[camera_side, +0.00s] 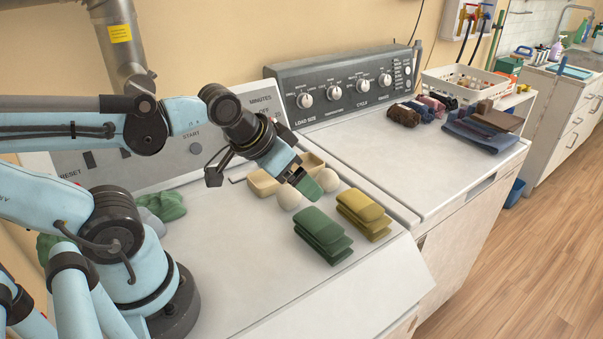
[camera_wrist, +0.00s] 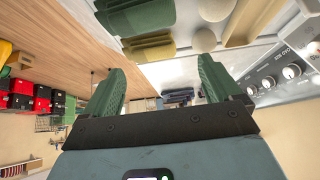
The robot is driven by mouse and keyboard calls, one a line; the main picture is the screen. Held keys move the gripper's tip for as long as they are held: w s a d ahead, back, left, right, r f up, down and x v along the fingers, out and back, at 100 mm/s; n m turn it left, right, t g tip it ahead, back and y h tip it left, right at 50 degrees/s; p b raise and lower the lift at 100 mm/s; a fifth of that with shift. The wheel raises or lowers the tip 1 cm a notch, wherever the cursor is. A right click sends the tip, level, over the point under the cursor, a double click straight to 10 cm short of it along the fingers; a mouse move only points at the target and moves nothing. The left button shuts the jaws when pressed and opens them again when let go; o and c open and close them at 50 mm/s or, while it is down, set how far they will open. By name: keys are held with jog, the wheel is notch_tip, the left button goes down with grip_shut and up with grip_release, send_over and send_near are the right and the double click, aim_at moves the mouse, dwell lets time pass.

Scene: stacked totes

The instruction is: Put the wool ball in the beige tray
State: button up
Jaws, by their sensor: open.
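Two cream wool balls rest on the white machine top: one (camera_side: 289,198) left of my gripper's fingers and one (camera_side: 327,180) just right of them. Both balls also show at the top of the wrist view, one (camera_wrist: 215,8) above the other (camera_wrist: 204,40). The beige tray (camera_side: 263,184) lies just behind the balls, partly hidden by my gripper; it also shows at the wrist view's top right (camera_wrist: 250,22). My gripper (camera_side: 306,184) has green fingers and is above the machine top near the balls. In the wrist view its fingers (camera_wrist: 160,82) are spread with nothing between them.
A green folded cloth stack (camera_side: 322,238) and a yellow one (camera_side: 363,214) lie in front of the balls. A grey-green cloth (camera_side: 162,206) lies at left. A second machine (camera_side: 385,140) stands at right with dark cloths (camera_side: 483,130) on it. The front left machine top is clear.

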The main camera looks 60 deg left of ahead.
jog(key=w+a+r+n+g, duration=0.3)
jog(key=w+a+n, duration=0.15)
jog(key=w, duration=0.35)
jog(key=n+g+h, duration=0.2)
jog(key=g, duration=0.1)
send_near(325, 170)
jog(key=x, duration=0.2)
jog(key=w+x, duration=0.1)
jog(key=x, duration=0.2)
jog(key=shift+a+f, duration=0.1)
jog(key=shift+s+x, duration=0.15)
jog(key=shift+x, duration=0.85)
jog(key=shift+s+x, duration=0.2)
jog(key=shift+x, duration=0.8)
jog(key=shift+s+x, duration=0.15)
jog(key=shift+x, duration=0.9)
jog(key=shift+c, duration=0.3)
jog(key=c, duration=1.1)
jog(key=shift+c, duration=0.2)
